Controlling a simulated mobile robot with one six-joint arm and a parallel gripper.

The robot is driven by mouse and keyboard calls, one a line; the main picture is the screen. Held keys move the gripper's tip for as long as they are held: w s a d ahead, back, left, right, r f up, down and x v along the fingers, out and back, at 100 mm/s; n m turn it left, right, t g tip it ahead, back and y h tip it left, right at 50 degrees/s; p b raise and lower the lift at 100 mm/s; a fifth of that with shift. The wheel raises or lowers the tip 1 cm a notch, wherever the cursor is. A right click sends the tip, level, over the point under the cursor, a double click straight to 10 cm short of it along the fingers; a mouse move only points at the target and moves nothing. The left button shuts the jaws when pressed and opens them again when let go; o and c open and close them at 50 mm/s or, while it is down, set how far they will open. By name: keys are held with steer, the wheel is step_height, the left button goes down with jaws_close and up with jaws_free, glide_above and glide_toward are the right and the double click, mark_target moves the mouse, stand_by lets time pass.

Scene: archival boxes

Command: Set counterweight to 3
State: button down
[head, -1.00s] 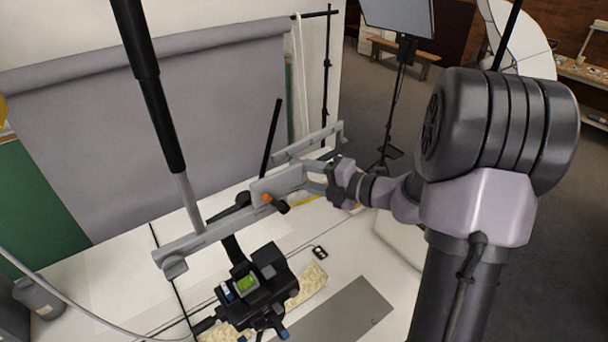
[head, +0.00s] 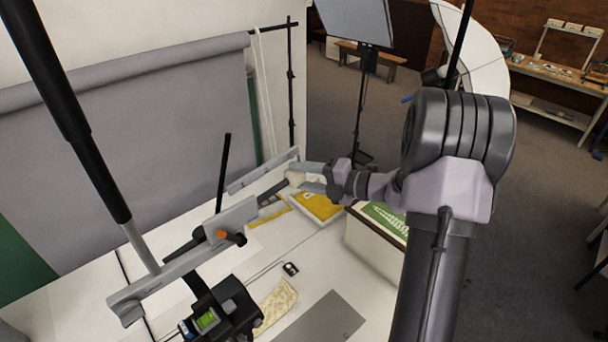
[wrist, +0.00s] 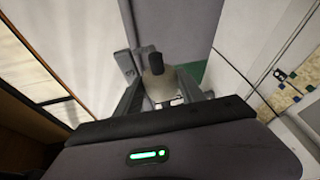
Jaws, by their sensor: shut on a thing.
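A horizontal grey bar (head: 170,275) of the camera stand reaches from the lower left toward my gripper. It carries a grey plate with an orange knob (head: 221,234). A further grey bar section (head: 262,170) lies beyond it. My gripper (head: 309,179) is near this section's right end, shut on a pale rounded piece (head: 296,178), which looks like the counterweight. In the wrist view the piece (wrist: 157,88) sits between the fingers with a black knob (wrist: 155,63) on top.
A camera (head: 210,318) with a lit green screen is at the lower left. Below my gripper are a tray with yellow contents (head: 318,207) and a white box with a green pattern (head: 388,218). A grey mat (head: 322,322) lies on the white table. A light stand (head: 362,100) stands behind.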

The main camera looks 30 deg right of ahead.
steer(key=c, duration=0.7)
jaws_free()
steer(key=shift+d, duration=0.1)
steer(key=b+v, duration=0.3)
steer(key=v, duration=1.4)
steer(key=shift+d, duration=0.15)
steer(key=shift+s, duration=0.15)
